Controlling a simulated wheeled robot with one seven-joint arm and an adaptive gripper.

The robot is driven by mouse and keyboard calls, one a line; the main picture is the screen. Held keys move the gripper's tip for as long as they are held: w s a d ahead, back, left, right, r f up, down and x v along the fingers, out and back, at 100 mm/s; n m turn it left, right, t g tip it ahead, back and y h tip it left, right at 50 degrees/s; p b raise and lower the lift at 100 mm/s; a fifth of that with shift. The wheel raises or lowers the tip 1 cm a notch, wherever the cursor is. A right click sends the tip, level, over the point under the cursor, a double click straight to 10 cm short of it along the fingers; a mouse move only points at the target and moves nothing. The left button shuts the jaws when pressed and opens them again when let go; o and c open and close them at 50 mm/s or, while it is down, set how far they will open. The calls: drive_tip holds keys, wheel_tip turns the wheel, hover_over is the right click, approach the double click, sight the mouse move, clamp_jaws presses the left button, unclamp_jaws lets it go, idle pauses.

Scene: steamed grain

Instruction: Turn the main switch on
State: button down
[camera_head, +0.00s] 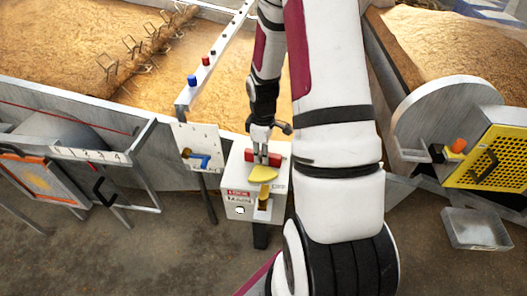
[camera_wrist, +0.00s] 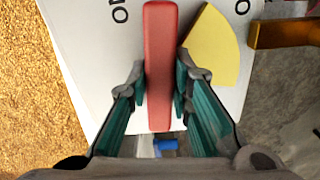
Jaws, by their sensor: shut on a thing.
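The main switch is a white box (camera_head: 237,185) with a red "MAIN" label on its front, in the middle of the head view. Its red handle (camera_head: 276,159) lies across the top in the head view. In the wrist view the red handle (camera_wrist: 160,40) runs lengthwise between my fingers. My gripper (camera_head: 263,158) is above the box, with its fingers shut on both sides of the red handle. A yellow wedge (camera_head: 263,174) lies beside the handle on the box top. Letters show near the handle; the head view shows "OFF" at the right, and the others are partly cut off.
A brass-coloured piece (camera_head: 264,197) sticks out at the box's front. A white panel with a blue handle (camera_head: 200,161) stands left of the box. A yellow perforated guard (camera_head: 490,160) and a metal tray (camera_head: 475,229) are at right. Grain beds lie behind; bare floor is in front.

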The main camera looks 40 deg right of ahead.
drive_tip(key=shift+d+n+p, duration=0.1)
drive_tip(key=shift+n+p, duration=0.3)
drive_tip(key=shift+n, duration=0.3)
drive_tip(key=shift+w, duration=0.1)
drive_tip(key=c, duration=1.4)
unclamp_jaws()
drive_tip(key=shift+c, duration=0.2)
wheel_tip(320, 180, up, 12)
